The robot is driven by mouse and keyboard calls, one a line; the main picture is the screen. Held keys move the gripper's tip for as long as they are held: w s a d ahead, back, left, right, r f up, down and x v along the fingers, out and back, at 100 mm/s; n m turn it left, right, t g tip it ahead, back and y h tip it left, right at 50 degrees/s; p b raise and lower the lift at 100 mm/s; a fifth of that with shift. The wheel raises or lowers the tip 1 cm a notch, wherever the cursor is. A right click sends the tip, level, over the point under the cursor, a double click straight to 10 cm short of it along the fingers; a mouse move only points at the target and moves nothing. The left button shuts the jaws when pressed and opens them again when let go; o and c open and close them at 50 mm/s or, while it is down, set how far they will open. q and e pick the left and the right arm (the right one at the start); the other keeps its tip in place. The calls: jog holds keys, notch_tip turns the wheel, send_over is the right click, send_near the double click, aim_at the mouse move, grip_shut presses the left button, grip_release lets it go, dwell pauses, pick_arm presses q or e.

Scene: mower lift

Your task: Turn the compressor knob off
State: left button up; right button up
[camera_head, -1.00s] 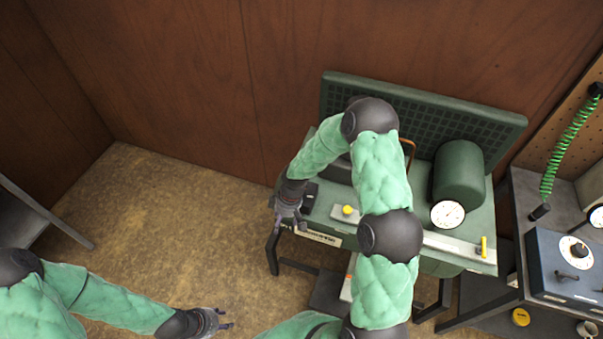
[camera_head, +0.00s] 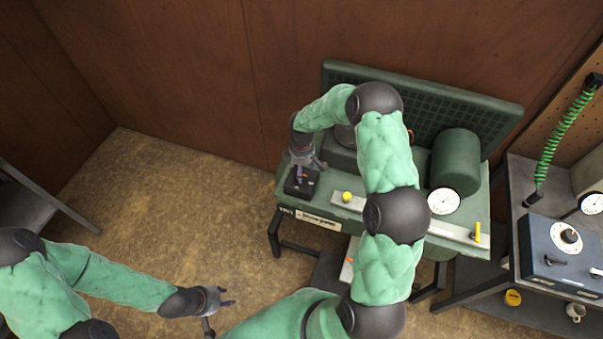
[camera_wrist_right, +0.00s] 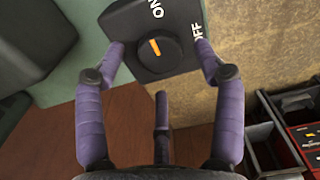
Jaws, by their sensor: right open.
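The compressor (camera_head: 320,192) is a green bench unit against the wooden wall. At its left front corner is a black switch box (camera_head: 296,188). In the right wrist view the box (camera_wrist_right: 118,20) carries a round black knob (camera_wrist_right: 160,54) with an orange mark, and white ON and OFF lettering. The short mark slants up and left, away from the OFF lettering. My right gripper (camera_head: 303,172) is over the box; in its wrist view the purple fingers (camera_wrist_right: 160,70) are spread open around the knob, apparently without touching it. My left gripper (camera_head: 219,310) is open and empty above the floor.
A green tank (camera_head: 456,162), a gauge (camera_head: 444,201), a yellow knob (camera_head: 347,196) and a yellow lever (camera_head: 477,232) are on the compressor. A workbench with a blue control box (camera_head: 560,262) stands at the right.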

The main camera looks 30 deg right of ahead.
jog(key=shift+f, duration=1.45)
jog(key=c, duration=1.1)
jog(key=shift+c, duration=0.2)
